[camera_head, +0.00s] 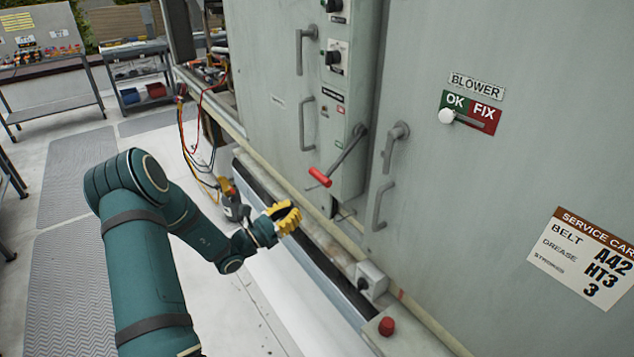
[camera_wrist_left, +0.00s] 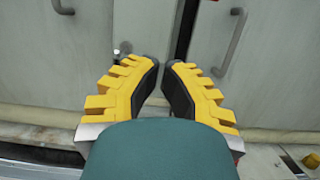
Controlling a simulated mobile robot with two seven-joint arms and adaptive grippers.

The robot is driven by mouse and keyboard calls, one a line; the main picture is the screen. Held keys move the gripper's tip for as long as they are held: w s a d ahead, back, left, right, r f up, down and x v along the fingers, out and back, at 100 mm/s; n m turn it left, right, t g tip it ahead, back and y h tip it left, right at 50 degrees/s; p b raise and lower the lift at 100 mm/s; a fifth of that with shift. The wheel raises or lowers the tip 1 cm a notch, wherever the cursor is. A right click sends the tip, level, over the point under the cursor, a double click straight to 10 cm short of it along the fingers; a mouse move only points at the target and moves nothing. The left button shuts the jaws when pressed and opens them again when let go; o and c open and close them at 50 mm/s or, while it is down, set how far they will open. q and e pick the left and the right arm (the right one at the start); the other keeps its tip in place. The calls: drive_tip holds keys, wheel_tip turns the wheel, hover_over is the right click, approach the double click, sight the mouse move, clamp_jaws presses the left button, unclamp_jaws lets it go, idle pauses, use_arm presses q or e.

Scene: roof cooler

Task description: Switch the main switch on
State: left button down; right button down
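A lever with a red grip (camera_head: 320,177) sticks out from the narrow grey switch panel (camera_head: 338,115) in the middle of the cabinet. It slants down and left from its pivot, and looks like the main switch. My left gripper (camera_head: 287,217), with yellow ribbed fingers, is below and left of the red grip, apart from it. In the left wrist view the gripper (camera_wrist_left: 164,66) points at the cabinet, with a narrow gap between its dark pads and nothing seen in it. My right gripper is not in view.
Door handles (camera_head: 381,205) flank the panel. A blower slider with a white knob (camera_head: 446,116) is on the right door. A grey box (camera_head: 371,279) and a red button (camera_head: 386,326) are on the lower ledge. Loose wires (camera_head: 190,150) hang at the left; walkway floor is free beyond.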

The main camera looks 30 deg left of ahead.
use_arm(q)
drive_tip(key=x, duration=1)
drive_tip(key=shift+w+d, duration=0.1)
drive_tip(key=shift+d, duration=0.1)
drive_tip(key=s+r, duration=0.1)
drive_tip(key=s+a+r+p, duration=0.1)
drive_tip(key=r, duration=0.1)
drive_tip(key=shift+s+r, duration=0.1)
drive_tip(key=shift+r, duration=0.05)
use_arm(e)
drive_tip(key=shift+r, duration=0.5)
use_arm(q)
drive_tip(key=shift+a, duration=0.1)
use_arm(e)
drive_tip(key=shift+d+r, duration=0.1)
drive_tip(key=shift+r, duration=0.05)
use_arm(q)
drive_tip(key=shift+s+a+r+g+p, duration=0.1)
drive_tip(key=shift+s+r+g+p, duration=0.2)
drive_tip(key=shift+s+r+p, duration=0.15)
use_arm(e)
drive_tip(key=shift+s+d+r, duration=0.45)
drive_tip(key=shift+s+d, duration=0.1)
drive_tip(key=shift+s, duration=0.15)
